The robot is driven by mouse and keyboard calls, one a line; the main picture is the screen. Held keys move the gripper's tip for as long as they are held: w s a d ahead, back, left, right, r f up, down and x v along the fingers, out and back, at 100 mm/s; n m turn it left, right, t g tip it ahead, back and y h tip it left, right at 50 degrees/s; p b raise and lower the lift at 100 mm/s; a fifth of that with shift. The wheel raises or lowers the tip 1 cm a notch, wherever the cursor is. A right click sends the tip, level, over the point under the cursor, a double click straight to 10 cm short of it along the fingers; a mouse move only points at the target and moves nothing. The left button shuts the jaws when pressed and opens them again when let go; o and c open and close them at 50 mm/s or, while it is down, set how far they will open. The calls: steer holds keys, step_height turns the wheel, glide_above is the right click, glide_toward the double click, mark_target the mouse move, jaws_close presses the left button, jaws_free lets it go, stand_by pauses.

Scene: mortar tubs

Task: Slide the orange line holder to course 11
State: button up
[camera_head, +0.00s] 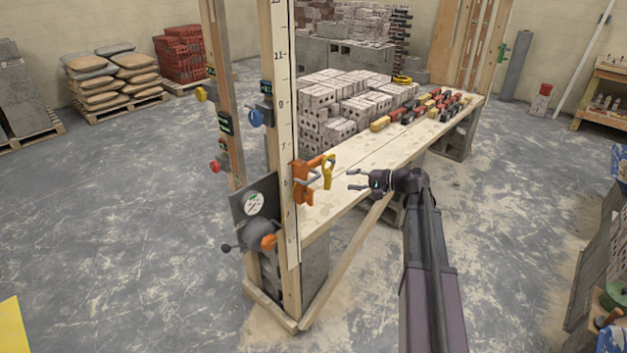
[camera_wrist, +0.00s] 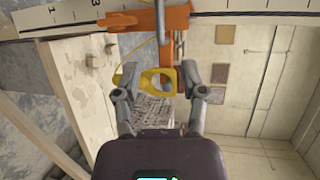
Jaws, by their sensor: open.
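The orange line holder (camera_head: 306,182) is on the pale numbered post (camera_head: 284,90), a little below the 7 mark. The 9 and 11 marks show higher up. A yellow looped handle (camera_head: 328,171) sticks out to its right. My gripper (camera_head: 350,180) is open and empty just right of the handle, with a small gap. In the wrist view, the holder (camera_wrist: 150,20) lies at the top across the post (camera_wrist: 230,17). The yellow handle (camera_wrist: 158,82) shows between my fingers (camera_wrist: 157,85), seemingly just beyond their tips.
The bench (camera_head: 350,180) behind carries pale bricks (camera_head: 345,105) and coloured blocks (camera_head: 420,109). The floor right of my arm is mostly clear.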

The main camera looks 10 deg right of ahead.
mark_target(314, 177)
steer(key=b+x, duration=0.2)
steer(key=x, duration=1)
steer(key=shift+w+a, duration=0.15)
steer(key=shift+a, duration=0.2)
steer(key=shift+c, duration=0.2)
